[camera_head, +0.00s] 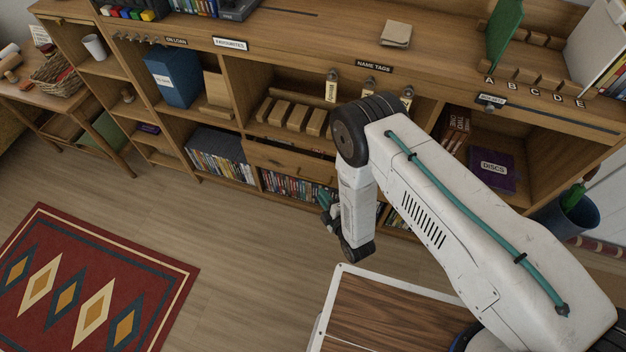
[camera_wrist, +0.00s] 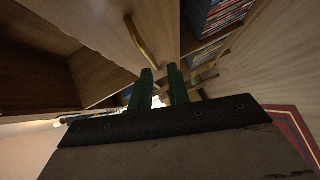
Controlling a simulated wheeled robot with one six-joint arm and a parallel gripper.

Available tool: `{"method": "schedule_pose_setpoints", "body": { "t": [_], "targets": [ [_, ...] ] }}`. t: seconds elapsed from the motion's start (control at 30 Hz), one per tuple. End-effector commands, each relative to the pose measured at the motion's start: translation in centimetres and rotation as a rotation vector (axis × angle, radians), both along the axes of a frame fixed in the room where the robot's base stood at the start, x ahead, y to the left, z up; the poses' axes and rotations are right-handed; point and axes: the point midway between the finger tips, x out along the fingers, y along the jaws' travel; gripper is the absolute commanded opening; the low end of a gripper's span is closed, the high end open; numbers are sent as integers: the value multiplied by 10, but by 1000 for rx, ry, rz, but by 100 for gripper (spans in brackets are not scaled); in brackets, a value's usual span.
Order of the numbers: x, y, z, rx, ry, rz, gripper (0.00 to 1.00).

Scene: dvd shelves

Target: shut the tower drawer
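A wooden drawer front (camera_head: 284,163) sits low in the middle of the shelf unit, above a row of discs. My arm hides its right part, and I cannot tell how far it stands out. In the wrist view a pale wooden front (camera_wrist: 105,32) with a brass handle (camera_wrist: 140,40) is close ahead of my fingers. My gripper (camera_head: 326,203) hangs in front of the shelves, low, near the drawer's right end. In the wrist view its two green fingers (camera_wrist: 163,78) are a little apart with nothing between them. I cannot tell whether a fingertip touches the wood.
Discs (camera_head: 288,186) stand below the drawer and show at the top of the wrist view (camera_wrist: 215,20). Wooden blocks (camera_head: 291,116) fill the compartment above. Name tags (camera_head: 331,86) hang from the counter edge. A red rug (camera_head: 90,285) lies left; the floor between is clear.

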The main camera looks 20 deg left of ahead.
Motion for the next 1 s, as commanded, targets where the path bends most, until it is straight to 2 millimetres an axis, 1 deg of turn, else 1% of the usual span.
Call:
{"method": "schedule_pose_setpoints", "body": {
  "t": [0.07,0.13,0.27,0.5,0.6,0.77,1.0],
  "targets": [
    [3,0,10,6,-62,-3,18],
    [5,2,12,1,-88,3,18],
    [14,13,10,-3,-91,5,18],
    [41,40,4,-3,-88,6,18],
    [49,49,2,-4,-87,6,18],
    [55,56,0,-4,-86,6,18],
    [56,56,0,-5,-84,6,18]
  ]
}}
